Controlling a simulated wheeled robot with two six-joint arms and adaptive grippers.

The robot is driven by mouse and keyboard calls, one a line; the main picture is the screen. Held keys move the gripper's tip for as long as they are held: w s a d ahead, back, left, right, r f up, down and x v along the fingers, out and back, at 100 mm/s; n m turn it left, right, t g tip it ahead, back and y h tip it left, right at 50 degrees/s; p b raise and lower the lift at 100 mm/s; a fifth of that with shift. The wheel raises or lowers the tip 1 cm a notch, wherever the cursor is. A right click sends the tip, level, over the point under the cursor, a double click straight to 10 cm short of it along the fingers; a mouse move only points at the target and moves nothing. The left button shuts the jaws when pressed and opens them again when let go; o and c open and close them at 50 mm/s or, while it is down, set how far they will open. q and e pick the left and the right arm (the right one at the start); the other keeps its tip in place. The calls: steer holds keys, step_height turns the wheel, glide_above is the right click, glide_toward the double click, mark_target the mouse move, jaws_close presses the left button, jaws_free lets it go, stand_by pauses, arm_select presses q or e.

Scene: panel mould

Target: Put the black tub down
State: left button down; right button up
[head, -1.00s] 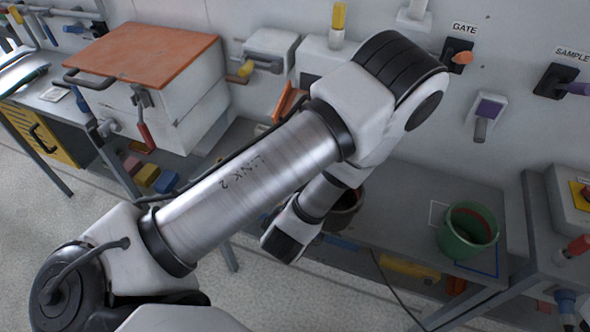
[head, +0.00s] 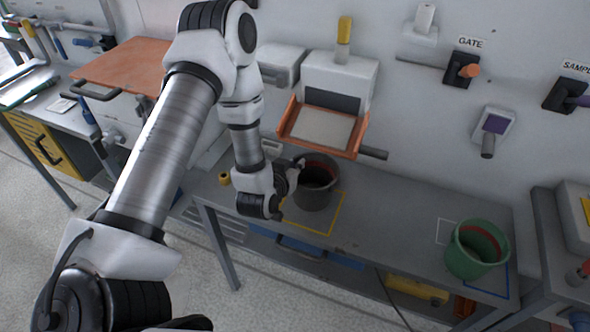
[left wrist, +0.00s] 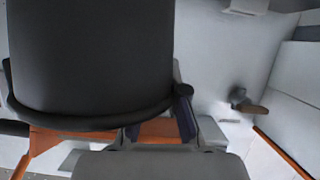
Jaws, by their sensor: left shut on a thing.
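The black tub (head: 318,190) is upright at the yellow outline (head: 332,226) on the grey bench, below the orange tray. I cannot tell whether its base touches the bench. My left gripper (head: 298,170) is at the tub's left side and shut on it. In the left wrist view the dark tub (left wrist: 90,60) fills the upper left, and its wall hides much of the scene. The fingertips are mostly hidden there. My right gripper is in neither view.
A green tub (head: 468,262) stands to the right on the bench, at a blue outline. The orange tray (head: 290,133) juts from a white wall unit just behind and above the black tub. The bench (head: 390,225) between the tubs is clear.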

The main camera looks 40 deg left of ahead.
mark_target(313, 184)
arm_select(q)
steer(key=f, duration=0.3)
steer(key=shift+w+f, duration=0.2)
steer(key=shift+f, duration=0.1)
steer(key=shift+s+a, duration=0.1)
steer(key=c, duration=1.7)
jaws_free()
steer(key=shift+f, duration=0.15)
steer(key=o, duration=0.5)
